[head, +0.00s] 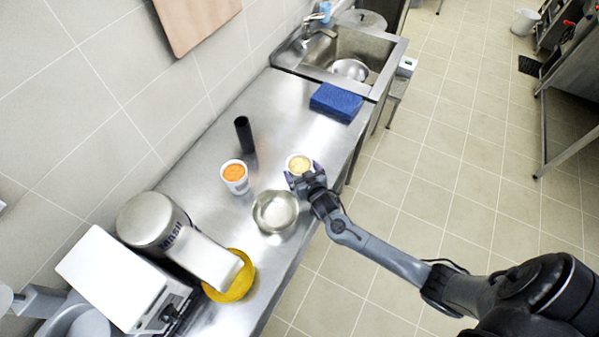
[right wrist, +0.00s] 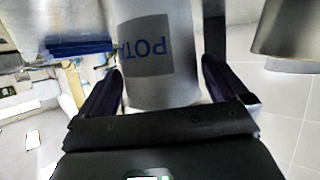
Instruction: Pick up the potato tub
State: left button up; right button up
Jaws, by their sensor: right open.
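The potato tub (head: 299,163) is a pale tub with light yellow contents, upright near the counter's front edge in the head view. In the right wrist view its wall (right wrist: 155,60) shows a grey label with part of the word "POTA" upside down. My right gripper (head: 305,180) is at the tub's near side, and its hand hides part of the tub. In the right wrist view the open fingers of the right gripper (right wrist: 162,68) stand on both sides of the tub. I cannot tell whether either finger touches it. My left gripper is not in view.
A white tub with orange contents (head: 235,173), a black cylinder (head: 244,134) and a metal bowl (head: 275,211) stand close by. A blue block (head: 336,102) lies by the sink (head: 387,48). A slicer-like machine (head: 115,275) and a yellow round item (head: 240,283) are at lower left.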

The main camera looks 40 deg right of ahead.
aim_at(295, 156)
jog(key=shift+x, duration=1.25)
jog(key=c, duration=1.1)
jog(key=shift+r, duration=0.2)
jog(key=shift+r, duration=0.5)
notch_tip(295, 156, up, 3)
jog(key=shift+f, duration=0.25)
jog(key=s+d+r, duration=0.7)
jog(key=d, duration=0.2)
jog(key=shift+d, duration=0.2)
